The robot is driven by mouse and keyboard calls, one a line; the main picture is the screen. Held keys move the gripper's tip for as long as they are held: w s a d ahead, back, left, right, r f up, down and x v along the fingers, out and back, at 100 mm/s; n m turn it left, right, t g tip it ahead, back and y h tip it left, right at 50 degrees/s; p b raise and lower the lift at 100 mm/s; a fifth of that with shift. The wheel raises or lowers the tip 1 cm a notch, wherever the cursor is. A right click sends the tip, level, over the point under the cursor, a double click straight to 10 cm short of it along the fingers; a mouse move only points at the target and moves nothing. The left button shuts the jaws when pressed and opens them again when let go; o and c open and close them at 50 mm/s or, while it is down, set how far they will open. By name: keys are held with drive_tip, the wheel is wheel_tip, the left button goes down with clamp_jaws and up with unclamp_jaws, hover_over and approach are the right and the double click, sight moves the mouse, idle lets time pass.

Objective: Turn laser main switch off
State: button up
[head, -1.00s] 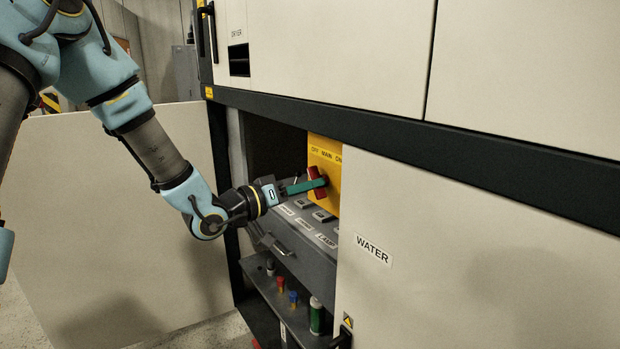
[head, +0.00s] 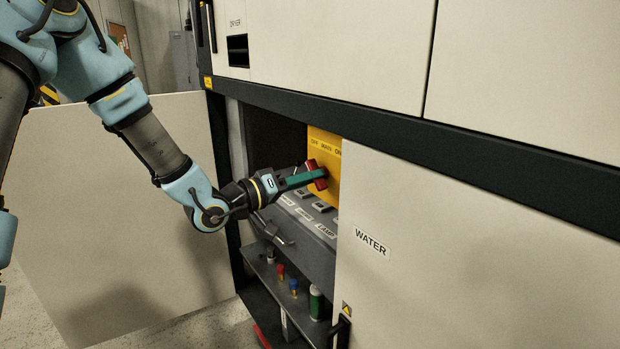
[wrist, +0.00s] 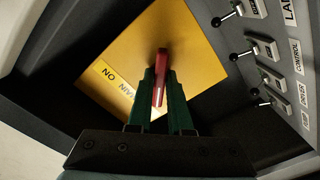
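The main switch is a red handle (head: 320,184) on a yellow panel (head: 333,196) marked OFF, MAIN and ON, inside the open cabinet bay. My gripper (head: 309,178) reaches in from the left with green fingers at the handle. In the wrist view, the red handle (wrist: 160,80) stands between the two fingertips (wrist: 160,90). Both fingers appear to press on its sides, so the gripper looks shut on it. MAIN and ON can be read on the yellow panel (wrist: 190,50); the OFF mark is hidden there. The handle's exact angle is hard to tell.
Below the panel is a grey sloped console with small lever switches (wrist: 265,48) and labels. A shelf (head: 267,273) under it holds small bottles and a green can (head: 316,303). The WATER door (head: 420,230) closes the right side; an open door panel (head: 120,200) stands left.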

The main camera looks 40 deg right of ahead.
drive_tip(key=o, duration=0.4)
drive_tip(key=shift+o, duration=0.2)
drive_tip(key=w+a+b, duration=0.1)
drive_tip(key=a+b, duration=0.2)
drive_tip(key=a, duration=0.8)
drive_tip(key=shift+d, duration=0.1)
drive_tip(key=w+a+f+n+t+y, duration=0.2)
drive_tip(key=w+a+f+t+y, duration=0.25)
drive_tip(key=w+a+y, duration=0.35)
drive_tip(key=w+a+f+n+t+y, duration=0.2)
drive_tip(key=w+a+f+t+y, duration=0.25)
drive_tip(key=a, duration=0.55)
drive_tip(key=a+n+g+y, duration=0.2)
drive_tip(key=a+y, duration=0.1)
drive_tip(key=a, duration=0.9)
drive_tip(key=s+a+n+g+y, duration=0.2)
drive_tip(key=s+a+g, duration=0.1)
drive_tip(key=s+a, duration=0.5)
drive_tip(key=shift+s+n+g, duration=0.3)
drive_tip(key=shift+s+g, duration=0.1)
drive_tip(key=shift+s, duration=0.35)
